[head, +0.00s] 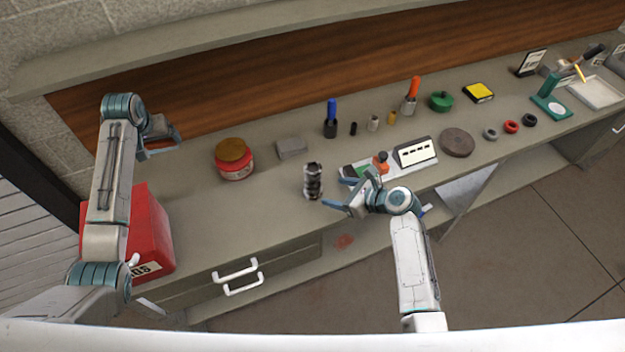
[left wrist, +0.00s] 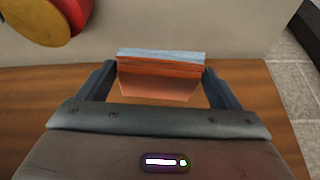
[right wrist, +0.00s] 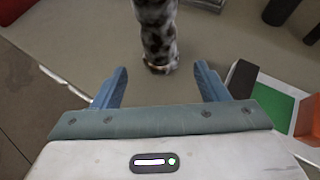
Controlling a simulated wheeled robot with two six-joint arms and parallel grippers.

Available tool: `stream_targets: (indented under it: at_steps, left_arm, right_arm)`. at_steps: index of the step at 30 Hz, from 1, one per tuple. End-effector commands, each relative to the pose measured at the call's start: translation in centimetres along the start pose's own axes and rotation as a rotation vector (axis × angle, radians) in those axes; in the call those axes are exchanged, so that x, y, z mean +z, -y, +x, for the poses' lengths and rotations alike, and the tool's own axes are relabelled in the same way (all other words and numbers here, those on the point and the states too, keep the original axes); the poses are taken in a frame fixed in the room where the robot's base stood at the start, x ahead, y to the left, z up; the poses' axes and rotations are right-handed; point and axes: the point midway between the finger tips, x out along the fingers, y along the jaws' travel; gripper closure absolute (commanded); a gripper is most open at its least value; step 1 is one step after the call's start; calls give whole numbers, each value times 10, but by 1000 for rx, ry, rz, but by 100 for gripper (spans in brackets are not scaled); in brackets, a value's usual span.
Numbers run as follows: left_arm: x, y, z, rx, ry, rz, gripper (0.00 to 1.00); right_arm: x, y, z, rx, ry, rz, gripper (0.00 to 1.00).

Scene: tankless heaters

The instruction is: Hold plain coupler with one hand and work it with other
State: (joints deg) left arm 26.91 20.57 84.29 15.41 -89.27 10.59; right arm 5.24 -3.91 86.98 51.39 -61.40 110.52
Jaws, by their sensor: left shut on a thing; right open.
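A dark, mottled metallic cylinder (head: 313,181) stands upright on the workbench; it also shows in the right wrist view (right wrist: 157,30). I cannot tell for sure whether it is the plain coupler. My right gripper (head: 335,192) is open and empty, with its fingers pointing at the cylinder's base, which appears just beyond the fingertips. My left gripper (head: 160,140) is raised at the left above the bench, shut on a reddish-brown block with a pale blue top edge (left wrist: 160,72). The gripper itself hides part of this block.
A red tin with a brown lid (head: 233,160) and a grey block (head: 291,147) stand left of the cylinder. A tray with a labelled box (head: 415,152) lies close to my right gripper. Several small parts stand behind. A red box (head: 150,235) is at the left.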

Motion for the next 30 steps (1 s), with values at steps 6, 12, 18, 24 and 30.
stream_targets:
  at_steps: [6,12,18,24,30]
  left_arm:
    - [3,0,8,0,0,0,32]
    - [6,0,14,0,0,0,32]
    - [8,0,18,0,0,0,32]
    - [8,0,20,0,-1,0,32]
    - [8,0,19,0,0,0,32]
  right_arm:
    - [-1,0,34,1,3,1,33]
    - [0,0,62,1,3,0,33]
    - [0,0,80,1,3,0,33]
    - [0,-1,87,1,2,-1,33]
    - [0,0,87,0,2,-1,33]
